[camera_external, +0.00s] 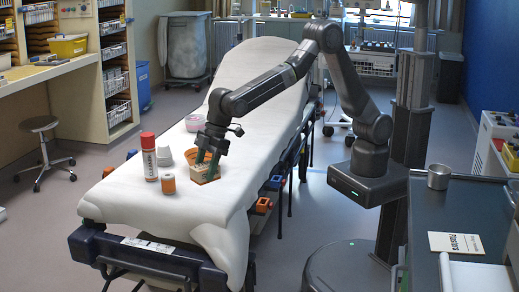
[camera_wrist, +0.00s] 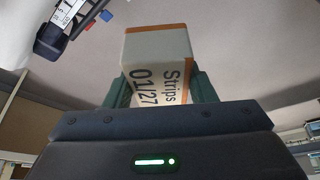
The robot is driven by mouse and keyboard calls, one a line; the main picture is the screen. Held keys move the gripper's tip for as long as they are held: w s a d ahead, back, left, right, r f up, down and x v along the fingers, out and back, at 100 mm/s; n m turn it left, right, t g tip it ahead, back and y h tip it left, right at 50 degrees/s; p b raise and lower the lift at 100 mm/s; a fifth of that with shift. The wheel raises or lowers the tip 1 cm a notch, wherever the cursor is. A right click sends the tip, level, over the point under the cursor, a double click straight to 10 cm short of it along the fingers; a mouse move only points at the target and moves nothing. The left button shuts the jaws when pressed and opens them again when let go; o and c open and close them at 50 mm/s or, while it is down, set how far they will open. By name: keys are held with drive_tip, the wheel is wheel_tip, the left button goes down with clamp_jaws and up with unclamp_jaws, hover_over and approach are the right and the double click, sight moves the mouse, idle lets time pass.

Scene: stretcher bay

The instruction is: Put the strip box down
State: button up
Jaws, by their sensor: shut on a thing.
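The strip box (camera_external: 202,170) is white with orange edges and is low over the near half of the stretcher (camera_external: 130,205), which has a white sheet. In the wrist view the strip box (camera_wrist: 158,62) shows the print "Strips 01/27" and sits between the two green fingers. My gripper (camera_external: 208,165) points down and is shut on the box; it also shows in the wrist view (camera_wrist: 161,90). I cannot tell whether the underside of the box touches the sheet.
A pink and white tub (camera_external: 193,123) stands behind. The sheet's front right part is clear.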

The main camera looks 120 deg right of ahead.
drive_tip(key=s+d+f+m+h+b, duration=0.1)
drive_tip(key=s+d+f+m+b, duration=0.2)
drive_tip(key=d, duration=0.7)
drive_tip(key=s+d+f+m+h, duration=0.1)
drive_tip(key=s+d+f+m, duration=0.15)
drive_tip(key=s+d, duration=0.45)
drive_tip(key=s+d+f+m+b, duration=0.15)
drive_tip(key=d+f, duration=0.25)
drive_tip(key=d, duration=0.8)
drive_tip(key=shift+h, duration=0.3)
drive_tip(key=f, duration=0.3)
drive_tip(key=f+b, duration=0.1)
drive_tip(key=f, duration=0.1)
drive_tip(key=shift+s+a+f, duration=0.1)
drive_tip(key=shift+s+f, duration=0.15)
drive_tip(key=shift+s, duration=0.1)
drive_tip(key=shift+f, duration=2.3)
drive_tip(key=shift+f, duration=0.15)
drive_tip(key=o, duration=1)
drive_tip(key=shift+c, duration=0.2)
